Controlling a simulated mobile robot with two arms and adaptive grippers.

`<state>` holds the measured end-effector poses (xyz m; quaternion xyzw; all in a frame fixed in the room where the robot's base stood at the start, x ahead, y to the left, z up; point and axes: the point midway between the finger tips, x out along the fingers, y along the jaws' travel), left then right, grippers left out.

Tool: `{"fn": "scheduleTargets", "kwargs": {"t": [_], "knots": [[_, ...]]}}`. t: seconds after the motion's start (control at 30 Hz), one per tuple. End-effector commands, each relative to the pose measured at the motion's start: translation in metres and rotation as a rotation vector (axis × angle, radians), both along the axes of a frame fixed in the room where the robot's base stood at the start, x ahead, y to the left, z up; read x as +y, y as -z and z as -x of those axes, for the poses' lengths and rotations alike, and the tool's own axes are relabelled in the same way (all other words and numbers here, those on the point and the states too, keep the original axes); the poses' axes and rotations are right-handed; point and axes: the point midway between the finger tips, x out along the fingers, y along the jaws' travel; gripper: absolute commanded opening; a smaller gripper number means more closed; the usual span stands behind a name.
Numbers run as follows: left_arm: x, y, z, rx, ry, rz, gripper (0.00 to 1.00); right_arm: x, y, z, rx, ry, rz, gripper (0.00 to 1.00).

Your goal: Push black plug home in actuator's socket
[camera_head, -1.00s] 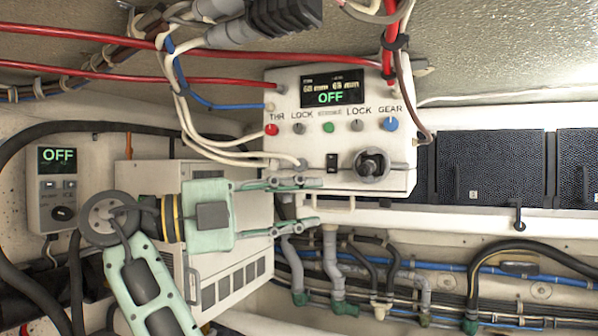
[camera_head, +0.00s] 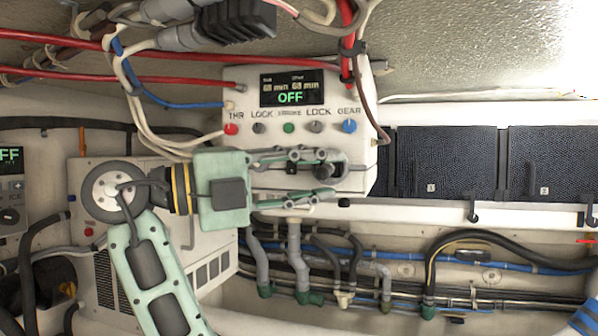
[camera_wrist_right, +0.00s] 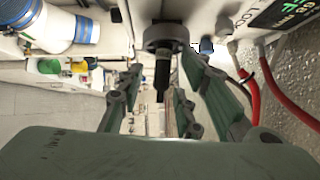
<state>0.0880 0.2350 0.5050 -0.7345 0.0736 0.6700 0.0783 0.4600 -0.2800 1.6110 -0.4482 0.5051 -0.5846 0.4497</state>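The white actuator box (camera_head: 355,100) has a display reading OFF and a row of small coloured knobs. A round grey socket (camera_wrist_right: 165,36) is on its face, with the black plug (camera_wrist_right: 162,78) standing out from it. My right gripper (camera_head: 332,176) is open, one finger above and one below the plug. In the right wrist view the plug stands between the fingers, with gaps visible. Contact and plug depth cannot be told. My left gripper is not in view.
Grey and black cable connectors (camera_head: 235,20) hang at the top left. Red cables (camera_head: 120,50) run across above the box. Dark panels (camera_head: 445,165) stand to the right. Pipes and hoses (camera_head: 400,262) run below. A white vented cabinet (camera_head: 100,225) stands behind my right arm.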

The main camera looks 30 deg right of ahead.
Motion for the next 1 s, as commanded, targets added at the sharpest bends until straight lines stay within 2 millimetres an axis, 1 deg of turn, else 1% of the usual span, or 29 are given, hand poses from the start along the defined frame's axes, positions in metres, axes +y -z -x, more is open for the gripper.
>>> {"fn": "scheduleTargets", "kwargs": {"t": [0.2, 0.57, 1.0], "knots": [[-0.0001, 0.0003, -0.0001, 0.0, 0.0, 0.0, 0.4, -0.0003, 0.0004, -0.0002, 0.001, 0.0, 0.0, 0.32], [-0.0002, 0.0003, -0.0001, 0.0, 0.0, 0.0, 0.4, -0.0001, 0.0007, -0.0002, 0.001, -0.001, -0.001, 0.0], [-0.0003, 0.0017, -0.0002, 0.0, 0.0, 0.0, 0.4, -0.0021, 0.0028, -0.0021, 0.002, 0.001, -0.006, 0.0]]}}
